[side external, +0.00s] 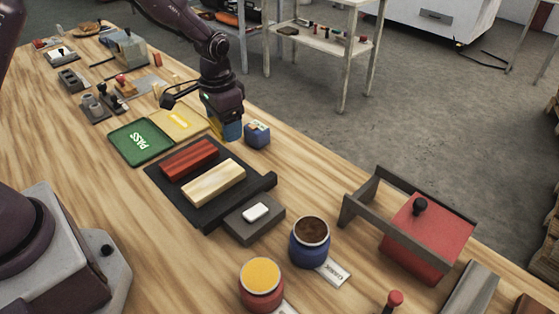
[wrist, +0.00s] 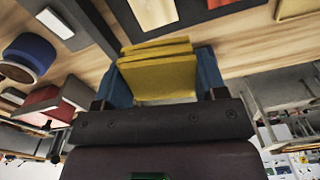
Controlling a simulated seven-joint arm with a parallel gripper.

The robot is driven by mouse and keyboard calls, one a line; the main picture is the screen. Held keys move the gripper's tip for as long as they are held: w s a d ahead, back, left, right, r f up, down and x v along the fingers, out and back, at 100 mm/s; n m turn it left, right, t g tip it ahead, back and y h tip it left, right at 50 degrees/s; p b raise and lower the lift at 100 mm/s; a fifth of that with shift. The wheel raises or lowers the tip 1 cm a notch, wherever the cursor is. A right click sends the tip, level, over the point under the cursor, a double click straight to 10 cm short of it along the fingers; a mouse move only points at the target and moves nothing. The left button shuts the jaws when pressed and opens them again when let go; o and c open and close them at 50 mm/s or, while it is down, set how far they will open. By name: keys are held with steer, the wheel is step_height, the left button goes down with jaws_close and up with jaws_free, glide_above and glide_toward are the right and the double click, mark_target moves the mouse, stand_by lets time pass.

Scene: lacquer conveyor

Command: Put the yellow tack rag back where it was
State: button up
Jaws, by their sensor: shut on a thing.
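My gripper (side external: 230,131) has blue fingers and is shut on the yellow tack rag (wrist: 158,80). In the wrist view the rag is a folded yellow cloth between the two fingers. In the side view the fingers and arm mostly hide it. I cannot tell how high the rag is above the table.
A green PASS mat (side external: 140,143) lies left of the yellow mat. A black tray (side external: 205,215) holds a red block (side external: 189,159) and a cream block (side external: 214,183). A blue pot (side external: 310,243), a yellow-topped pot (side external: 261,285) and a red-based fixture (side external: 428,235) stand nearer.

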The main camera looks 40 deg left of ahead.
steer(key=s+d, duration=0.1)
steer(key=d, duration=0.4)
steer(key=n, duration=0.2)
glide_above(286, 163)
steer(key=f, duration=0.9)
steer(key=shift+s, duration=0.25)
steer(key=shift+w+f, duration=0.15)
steer(key=shift+f, duration=1.5)
steer(key=shift+f, duration=0.15)
steer(key=o, duration=0.9)
steer(key=shift+c, duration=0.2)
